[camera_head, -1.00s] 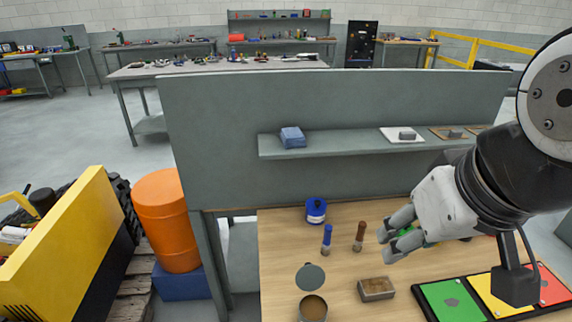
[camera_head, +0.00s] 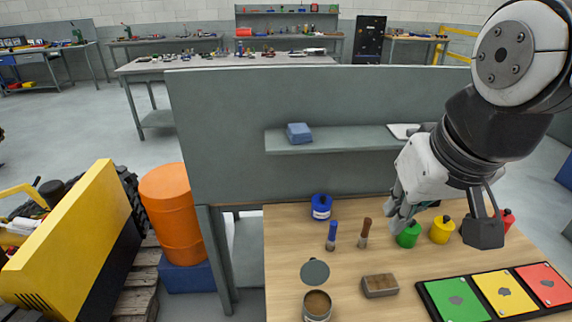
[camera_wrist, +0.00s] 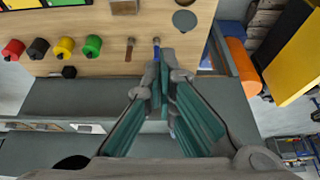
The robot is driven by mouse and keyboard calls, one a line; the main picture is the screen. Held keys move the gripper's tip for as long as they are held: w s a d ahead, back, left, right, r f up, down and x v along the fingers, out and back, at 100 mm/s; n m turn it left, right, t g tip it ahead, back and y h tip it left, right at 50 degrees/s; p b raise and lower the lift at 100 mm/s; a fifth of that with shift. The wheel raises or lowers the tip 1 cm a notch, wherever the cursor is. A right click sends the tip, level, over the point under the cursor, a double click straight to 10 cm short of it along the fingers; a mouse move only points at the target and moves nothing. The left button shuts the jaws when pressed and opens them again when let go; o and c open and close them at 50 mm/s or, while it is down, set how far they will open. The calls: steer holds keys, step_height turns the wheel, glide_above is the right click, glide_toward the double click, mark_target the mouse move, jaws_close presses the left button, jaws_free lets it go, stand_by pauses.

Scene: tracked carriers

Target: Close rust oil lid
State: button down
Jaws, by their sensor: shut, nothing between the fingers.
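An open round can (camera_head: 317,306) with brown content stands at the front left of the wooden table. A dark grey round lid (camera_head: 315,271) is just behind its mouth; I cannot tell whether it is hinged to the can. A grey disc that looks like this lid (camera_wrist: 184,20) shows at the top of the wrist view. My gripper (camera_head: 396,218) is shut and empty, pointing down over the back of the table, right of and apart from the can and lid. Its fingers (camera_wrist: 161,88) fill the middle of the wrist view.
A blue can (camera_head: 321,207), green can (camera_head: 408,235) and yellow can (camera_head: 442,230) are behind. A brown block (camera_head: 380,286) and coloured tray (camera_head: 455,300) lie in front. A grey panel (camera_head: 230,150) rises behind.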

steer(key=w+a+f+g, duration=0.1)
steer(key=w+a+f, duration=0.1)
steer(key=w, duration=0.6)
steer(key=g, duration=0.1)
glide_above(314, 270)
steer(key=w+d, duration=0.2)
steer(key=d, duration=0.2)
steer(key=s+x, duration=0.1)
steer(key=x, duration=0.4)
steer(key=w+a+f+g+p, duration=0.1)
steer(key=w+a+f, duration=0.15)
steer(key=f, duration=0.35)
steer(key=w+a+f+g, duration=0.1)
steer(key=w+f, duration=0.3)
steer(key=f, duration=0.2)
step_height(314, 270, down, 9)
steer(key=s+p, duration=0.2)
steer(key=p, duration=0.1)
steer(key=shift+s+d, duration=0.2)
steer(key=shift+s, duration=0.2)
